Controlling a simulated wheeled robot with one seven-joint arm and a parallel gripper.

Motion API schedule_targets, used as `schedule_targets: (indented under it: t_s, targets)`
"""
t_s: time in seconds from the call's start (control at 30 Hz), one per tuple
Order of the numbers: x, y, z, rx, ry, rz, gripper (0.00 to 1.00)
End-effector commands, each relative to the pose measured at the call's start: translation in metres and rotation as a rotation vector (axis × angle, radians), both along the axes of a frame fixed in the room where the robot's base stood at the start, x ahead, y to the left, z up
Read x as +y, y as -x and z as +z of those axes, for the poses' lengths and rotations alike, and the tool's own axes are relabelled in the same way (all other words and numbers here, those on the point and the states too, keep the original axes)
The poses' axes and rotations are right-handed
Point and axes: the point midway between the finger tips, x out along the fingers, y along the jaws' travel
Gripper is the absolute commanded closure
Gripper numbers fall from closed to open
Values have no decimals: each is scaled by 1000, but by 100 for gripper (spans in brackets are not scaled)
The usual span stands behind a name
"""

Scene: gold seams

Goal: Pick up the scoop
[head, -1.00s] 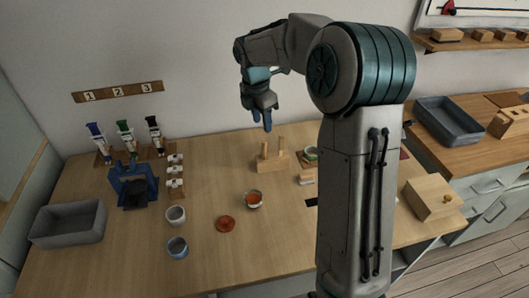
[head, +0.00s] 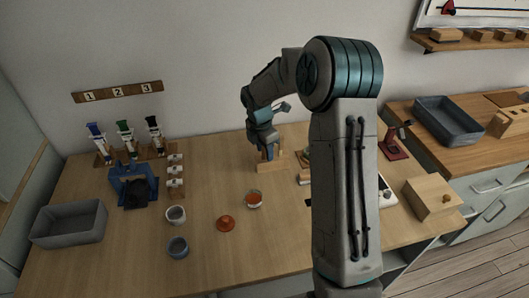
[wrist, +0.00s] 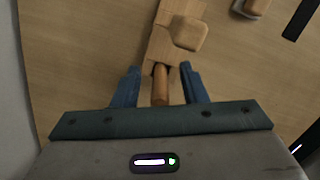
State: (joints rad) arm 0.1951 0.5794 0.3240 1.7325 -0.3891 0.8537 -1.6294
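A wooden stand (head: 266,166) sits near the back of the table, mostly behind my gripper (head: 269,151) in the head view. In the wrist view, an upright wooden handle (wrist: 160,88) rises at the stand's end (wrist: 162,46). It looks like the scoop's handle, but no scoop bowl shows. My gripper (wrist: 159,84) is open, one blue finger on each side of this handle, with a gap visible on both sides. A second wooden piece with a rounded square top (wrist: 188,33) stands just beyond it on the stand.
An orange-filled bowl (head: 253,199) and an orange-red lid (head: 225,223) lie in front of the stand. Two cups (head: 176,215) (head: 178,247), a blue holder (head: 134,187) and a grey bin (head: 68,225) are further left. Small items (head: 304,178) sit close to the stand's right.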

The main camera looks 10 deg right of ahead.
Motion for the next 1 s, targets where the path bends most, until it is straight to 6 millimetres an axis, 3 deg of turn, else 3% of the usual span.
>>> schedule_targets:
  t_s: [0.17,0.33,0.77,1.0]
  targets:
    - [0,0,0,0,0,1,61]
    - [0,0,0,0,0,1,100]
    - [0,0,4,-1,1,1,100]
    - [0,-1,31,-4,-1,0,100]
